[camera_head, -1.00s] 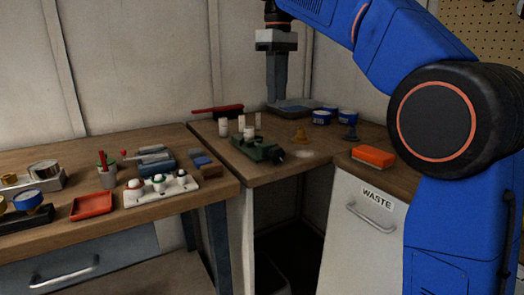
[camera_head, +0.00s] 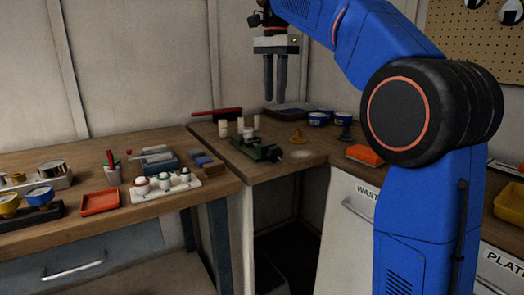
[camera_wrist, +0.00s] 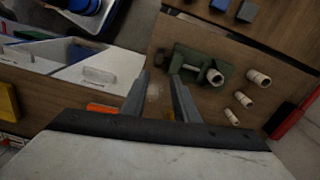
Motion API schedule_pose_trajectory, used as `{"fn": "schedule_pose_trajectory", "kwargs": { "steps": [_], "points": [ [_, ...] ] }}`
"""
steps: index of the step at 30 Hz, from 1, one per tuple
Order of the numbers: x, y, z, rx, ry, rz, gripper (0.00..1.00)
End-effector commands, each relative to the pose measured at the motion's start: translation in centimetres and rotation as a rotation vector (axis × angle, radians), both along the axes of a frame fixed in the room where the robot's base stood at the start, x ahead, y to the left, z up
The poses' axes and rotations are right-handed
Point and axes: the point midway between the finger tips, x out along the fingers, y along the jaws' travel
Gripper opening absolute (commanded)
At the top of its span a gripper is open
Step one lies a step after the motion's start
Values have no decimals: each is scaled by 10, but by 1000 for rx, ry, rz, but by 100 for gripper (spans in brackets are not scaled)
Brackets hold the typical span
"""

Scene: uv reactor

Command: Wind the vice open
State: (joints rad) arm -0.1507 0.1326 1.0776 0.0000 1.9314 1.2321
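The green vice (camera_head: 257,150) sits on the wooden corner bench, with a dark end at its right front. It also shows in the wrist view (camera_wrist: 188,58), right of my fingers. A white cylinder (camera_head: 248,134) stands at the vice; I cannot tell whether the jaws hold it. My gripper (camera_head: 275,100) hangs in the air above the bench, fingers pointing down. In the wrist view my fingers (camera_wrist: 160,76) are apart with nothing between them. They are clear of the vice. The vice's handle is too small to make out.
White cylinders (camera_head: 222,128) stand behind the vice. A yellow-brown cone-shaped piece (camera_head: 298,137), blue-white tins (camera_head: 318,119) and an orange block (camera_head: 362,155) are to its right. A red-handled brush (camera_head: 217,113) lies behind. The left bench holds a red tray (camera_head: 100,202) and a white holder (camera_head: 166,187).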

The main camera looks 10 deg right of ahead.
Motion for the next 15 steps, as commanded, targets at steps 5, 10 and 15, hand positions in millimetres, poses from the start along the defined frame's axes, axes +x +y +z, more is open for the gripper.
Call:
{"fn": "schedule_pose_trajectory", "kwargs": {
  "steps": [5, 10, 15],
  "points": [
    [-1, -10, 0, 0, 0, -152, 27],
    [-1, -11, -6, -1, 1, -180, 27],
    [-2, -11, -26, -1, 1, -178, 27]
  ]
}}
